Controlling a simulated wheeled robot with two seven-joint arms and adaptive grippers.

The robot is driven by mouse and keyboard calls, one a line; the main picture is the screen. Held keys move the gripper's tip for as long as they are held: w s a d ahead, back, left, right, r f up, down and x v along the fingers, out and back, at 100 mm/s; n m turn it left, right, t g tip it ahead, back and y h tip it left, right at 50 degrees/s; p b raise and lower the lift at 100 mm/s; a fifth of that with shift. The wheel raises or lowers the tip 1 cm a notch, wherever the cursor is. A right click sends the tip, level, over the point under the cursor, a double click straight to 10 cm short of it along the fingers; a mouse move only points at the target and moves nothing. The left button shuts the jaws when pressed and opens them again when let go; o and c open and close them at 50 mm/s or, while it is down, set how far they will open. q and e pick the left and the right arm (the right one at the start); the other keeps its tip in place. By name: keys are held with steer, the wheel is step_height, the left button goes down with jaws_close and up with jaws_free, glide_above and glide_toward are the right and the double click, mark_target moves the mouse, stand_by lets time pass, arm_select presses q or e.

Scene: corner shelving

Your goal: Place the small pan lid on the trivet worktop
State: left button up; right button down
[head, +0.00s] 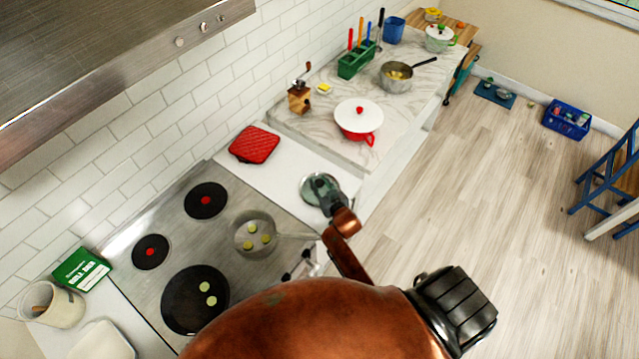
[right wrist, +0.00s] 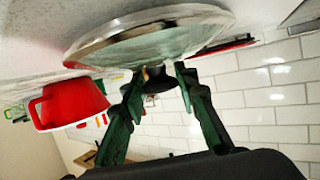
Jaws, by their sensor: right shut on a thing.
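The small pan lid (head: 314,187) is a round glass lid with a metal rim. It also fills the top of the right wrist view (right wrist: 150,42). My right gripper (head: 330,203) is shut on its dark knob; the green fingers show in the right wrist view (right wrist: 156,78). The lid is over the front part of the white trivet worktop (head: 282,180), between stove and marble counter. I cannot tell whether its rim touches the surface. A red quilted trivet (head: 254,145) lies at the back of that worktop, apart from the lid. My left gripper is out of view.
The steel stove (head: 180,238) holds a steel pan (head: 254,234) and a black pan (head: 195,300). A red pot with white lid (head: 359,118) stands on the marble counter, close by on the right. White worktop is bare between trivet and lid.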

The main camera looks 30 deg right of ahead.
steer(key=shift+f, duration=0.1)
steer(key=c, duration=1.5)
jaws_free()
steer(key=shift+s, duration=0.25)
steer(key=v, duration=1.1)
steer(key=shift+s+r+b, duration=0.3)
steer(key=shift+b, duration=0.05)
